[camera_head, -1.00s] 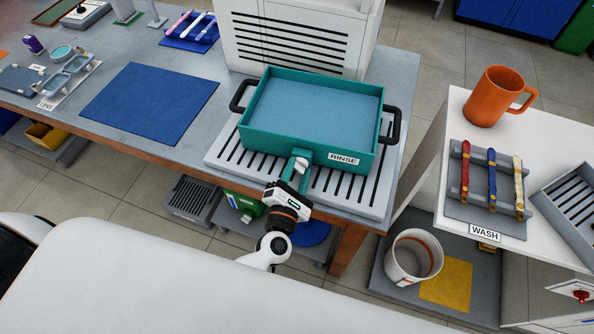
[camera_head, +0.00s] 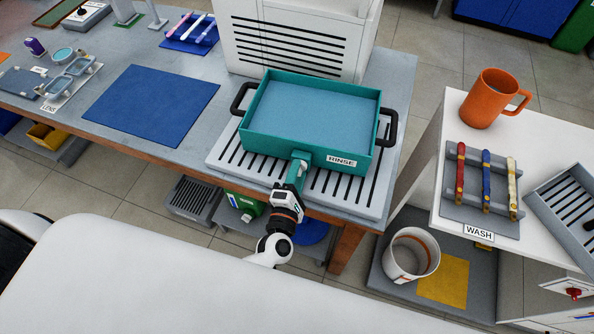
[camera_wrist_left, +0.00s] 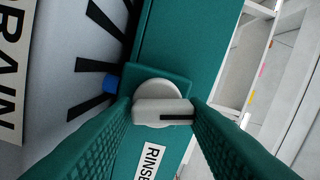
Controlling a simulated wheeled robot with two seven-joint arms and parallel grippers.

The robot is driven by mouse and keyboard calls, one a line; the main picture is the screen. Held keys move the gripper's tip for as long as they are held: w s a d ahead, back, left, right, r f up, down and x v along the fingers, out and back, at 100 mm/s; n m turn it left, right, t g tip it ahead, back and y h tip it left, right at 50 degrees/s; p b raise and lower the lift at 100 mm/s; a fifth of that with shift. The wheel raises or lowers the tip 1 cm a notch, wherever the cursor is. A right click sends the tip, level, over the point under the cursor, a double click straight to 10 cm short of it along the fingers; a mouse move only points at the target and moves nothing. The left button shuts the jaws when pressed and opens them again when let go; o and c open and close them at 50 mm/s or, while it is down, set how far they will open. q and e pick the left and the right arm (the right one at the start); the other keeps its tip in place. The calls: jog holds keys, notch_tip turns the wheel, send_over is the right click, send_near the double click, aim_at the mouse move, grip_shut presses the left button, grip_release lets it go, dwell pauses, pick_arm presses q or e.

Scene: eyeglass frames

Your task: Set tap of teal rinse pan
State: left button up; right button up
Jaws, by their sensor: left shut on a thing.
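The teal rinse pan (camera_head: 272,139) sits on a slotted grey drain board (camera_head: 358,187), with its RINSE label (camera_head: 341,161) on the front wall. Light blue liquid or a blue floor shows inside it. Its tap has a pale grey lever handle (camera_wrist_left: 163,112) on a round base, with a dark line toward the right in the left wrist view. My left gripper (camera_head: 300,160) is at the pan's front wall, left of the label. Its teal ribbed fingers stand on both sides of the handle and are shut on it. In the head view the gripper hides the handle. My right gripper is not in view.
A white vented unit (camera_head: 290,45) stands right behind the pan. A blue mat (camera_head: 150,103) lies to the left. A white stand at right holds an orange mug (camera_head: 490,98) and a rack of coloured frame parts (camera_head: 485,182). A white bucket (camera_head: 411,255) stands below.

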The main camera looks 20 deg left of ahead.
pick_arm(q)
jog(key=m, duration=0.2)
jog(key=m+p, duration=0.1)
jog(key=m, duration=0.1)
jog(key=m+p, duration=0.1)
jog(key=m, duration=0.1)
jog(key=shift+w+r, duration=0.15)
jog(key=shift+r, duration=0.1)
jog(key=m+p, duration=0.1)
jog(key=m, duration=0.3)
jog(key=shift+d, duration=0.15)
jog(key=shift+f+m+p, duration=0.1)
jog(key=shift+m+p, duration=0.35)
jog(key=shift+m, duration=0.55)
jog(key=shift+f, duration=0.1)
jog(key=o, duration=0.8)
jog(key=shift+o, duration=0.5)
jog(key=shift+f, duration=0.1)
